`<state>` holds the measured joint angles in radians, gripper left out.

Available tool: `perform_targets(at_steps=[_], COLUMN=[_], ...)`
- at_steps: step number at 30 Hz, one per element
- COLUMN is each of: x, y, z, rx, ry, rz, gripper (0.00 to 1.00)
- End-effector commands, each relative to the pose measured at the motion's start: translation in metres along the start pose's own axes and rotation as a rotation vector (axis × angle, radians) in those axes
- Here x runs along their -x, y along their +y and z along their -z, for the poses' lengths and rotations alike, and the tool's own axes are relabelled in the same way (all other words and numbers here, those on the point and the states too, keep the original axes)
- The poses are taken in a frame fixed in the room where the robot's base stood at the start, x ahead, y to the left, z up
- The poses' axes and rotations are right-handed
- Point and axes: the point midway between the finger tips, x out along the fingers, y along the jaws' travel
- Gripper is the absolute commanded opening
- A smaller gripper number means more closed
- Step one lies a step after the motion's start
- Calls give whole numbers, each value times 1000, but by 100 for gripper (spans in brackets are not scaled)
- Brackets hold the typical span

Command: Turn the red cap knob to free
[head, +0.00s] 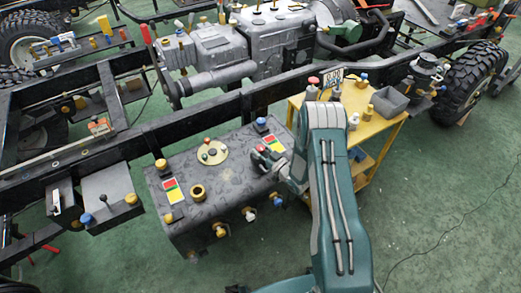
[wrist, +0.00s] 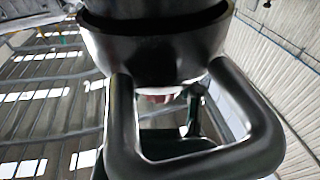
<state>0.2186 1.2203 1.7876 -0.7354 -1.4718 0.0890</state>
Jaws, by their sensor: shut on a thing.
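My gripper (head: 268,158) is at the right part of the top of a dark grey tank (head: 228,187), low over its surface. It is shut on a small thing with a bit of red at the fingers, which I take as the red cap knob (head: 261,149). Most of the knob is hidden by the gripper, so its turn angle cannot be read. In the wrist view, dark gripper parts fill the middle, and a small pinkish-red patch (wrist: 157,97) shows between them. The rest of that view is mostly roof.
A tan round plate (head: 211,152) with small knobs, coloured labels (head: 173,190) and a brass ring (head: 198,192) are on the tank top. A black chassis rail (head: 180,124) runs behind. A yellow cart (head: 376,128) stands to the right.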

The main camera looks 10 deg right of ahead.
Motion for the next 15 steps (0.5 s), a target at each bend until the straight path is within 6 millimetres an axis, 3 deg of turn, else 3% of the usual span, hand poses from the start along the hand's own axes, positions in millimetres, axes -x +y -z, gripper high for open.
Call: perform_targets(at_steps=[15], x=[0], y=[0], z=[-1], rx=[0], ry=[-2], rz=[41], gripper=[0])
